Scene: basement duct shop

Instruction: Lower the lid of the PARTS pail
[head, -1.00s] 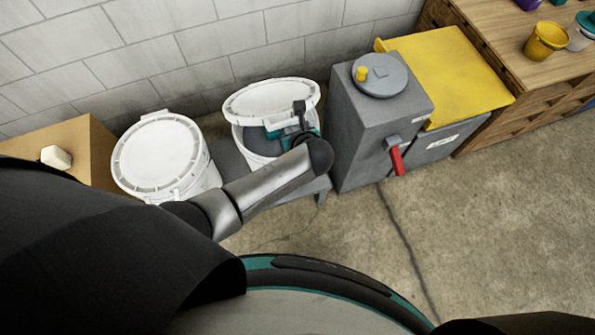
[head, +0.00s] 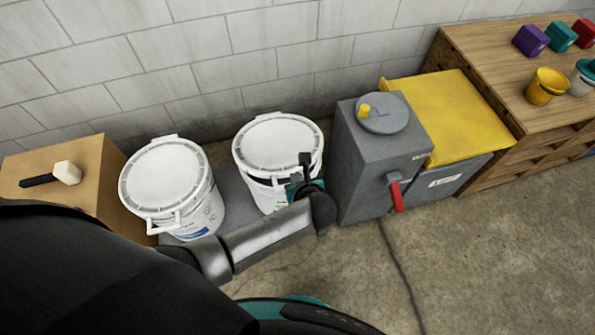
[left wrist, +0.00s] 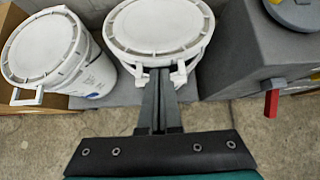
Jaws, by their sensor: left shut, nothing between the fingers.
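The right-hand white pail (head: 268,196) stands beside the grey cabinet, and its label is too hidden to read. Its round white lid (head: 277,145) lies over the mouth, nearly flat; I cannot tell whether it is fully seated. The lid also shows in the left wrist view (left wrist: 158,25). My left gripper (head: 301,186) is at the front of this pail, by the lid's front edge. In the left wrist view its fingers (left wrist: 160,74) are together and empty, their tips at or just under the rim. My right gripper is not in view.
A second lidded white pail (head: 167,182) stands to the left, near a box with a mallet (head: 66,173). The grey cabinet (head: 380,150) with a red handle (head: 397,195) is close on the right. A yellow-lidded bin (head: 455,115) and wooden bench (head: 500,60) lie beyond. The floor in front is open.

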